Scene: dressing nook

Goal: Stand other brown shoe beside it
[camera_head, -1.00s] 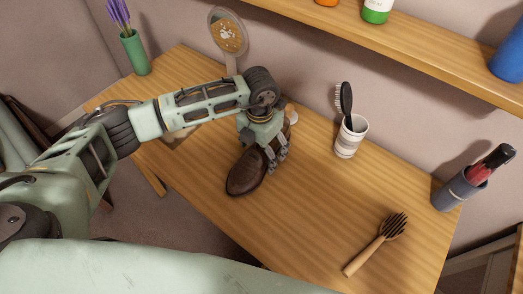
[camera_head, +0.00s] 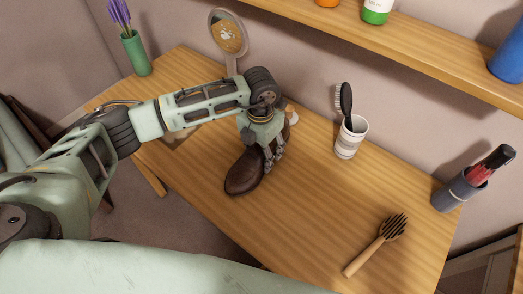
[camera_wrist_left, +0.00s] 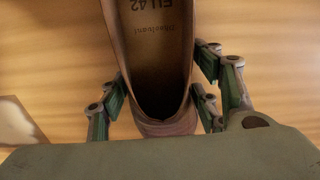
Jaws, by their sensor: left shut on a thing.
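A dark brown leather shoe (camera_head: 243,177) is at the middle of the wooden table, its toe toward the lower left. My left gripper (camera_head: 272,154) is shut on the shoe at its heel end. In the left wrist view, the shoe's open top and tan insole (camera_wrist_left: 157,50) face the camera, with gripper fingers on both sides of the heel. I cannot tell whether its sole touches the table. Only one shoe is seen; my arm hides part of the tabletop. My right gripper is not in view.
A white cup with a black brush (camera_head: 350,137) stands right of the shoe. A wooden brush (camera_head: 378,243) lies near the front right. A dark holder (camera_head: 457,190) stands at the right edge. A hand mirror (camera_head: 229,38) and green vase (camera_head: 135,53) are behind. The table's middle right is clear.

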